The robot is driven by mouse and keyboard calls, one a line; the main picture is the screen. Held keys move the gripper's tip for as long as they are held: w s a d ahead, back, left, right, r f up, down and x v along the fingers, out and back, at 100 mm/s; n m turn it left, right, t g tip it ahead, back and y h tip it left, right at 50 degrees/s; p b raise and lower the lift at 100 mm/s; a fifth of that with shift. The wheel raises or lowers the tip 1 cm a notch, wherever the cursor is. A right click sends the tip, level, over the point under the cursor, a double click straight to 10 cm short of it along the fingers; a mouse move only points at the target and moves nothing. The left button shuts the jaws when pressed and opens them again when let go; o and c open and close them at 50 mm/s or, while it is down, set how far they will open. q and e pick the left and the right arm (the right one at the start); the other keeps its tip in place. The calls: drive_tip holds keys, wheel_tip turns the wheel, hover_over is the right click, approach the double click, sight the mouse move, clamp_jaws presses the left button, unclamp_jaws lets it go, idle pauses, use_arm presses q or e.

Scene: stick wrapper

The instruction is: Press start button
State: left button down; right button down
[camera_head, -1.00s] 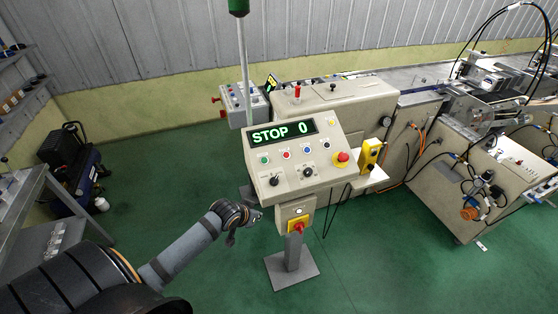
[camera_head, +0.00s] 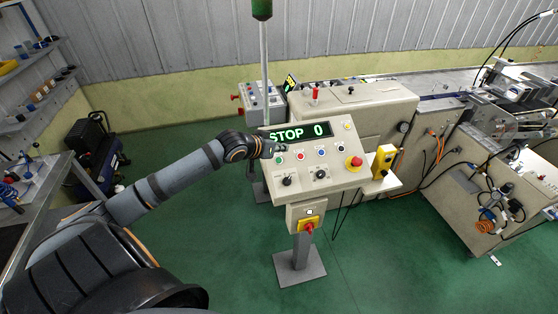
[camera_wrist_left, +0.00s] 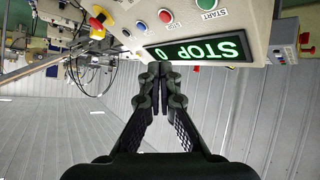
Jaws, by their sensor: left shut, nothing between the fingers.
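The control panel (camera_head: 335,165) has a sloped face with a lit display (camera_head: 305,131) reading "STOP 0". The green start button (camera_head: 279,160) is at the left of a button row below the display. In the left wrist view the green button (camera_wrist_left: 207,3) is cut by the top edge, with a "START" label beside it. My left gripper (camera_head: 284,148) is shut and empty at the display's lower left, close above the start button in the picture. In the left wrist view its closed fingertips (camera_wrist_left: 159,70) point toward the display's edge. I cannot tell whether they touch the panel.
A red button (camera_head: 300,155), a blue button (camera_head: 322,152) and a red emergency stop (camera_head: 354,163) share the panel. Two black knobs sit below. A yellow box (camera_head: 382,160) stands to the right. A pole with a green lamp (camera_head: 262,8) rises behind.

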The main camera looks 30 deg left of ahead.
sight(279, 160)
use_arm(q)
drive_tip(key=a+f+b, duration=0.1)
drive_tip(key=f+b, duration=0.1)
drive_tip(key=w+a+f+b, duration=0.1)
drive_tip(key=f+b, duration=0.1)
drive_tip(key=w+f+b, duration=0.1)
drive_tip(key=f+b, duration=0.1)
drive_tip(key=f, duration=0.1)
drive_tip(key=shift+w+a+f+b, duration=0.1)
drive_tip(key=shift+w+a+b, duration=0.1)
drive_tip(key=shift+a+b, duration=0.2)
drive_tip(key=shift+w+a+f+b, duration=0.15)
drive_tip(key=shift+a+f+b, duration=0.05)
drive_tip(key=shift+f+b, duration=0.15)
idle(1.0)
drive_tip(key=shift+w+a+f, duration=0.15)
drive_tip(key=shift+f, duration=0.2)
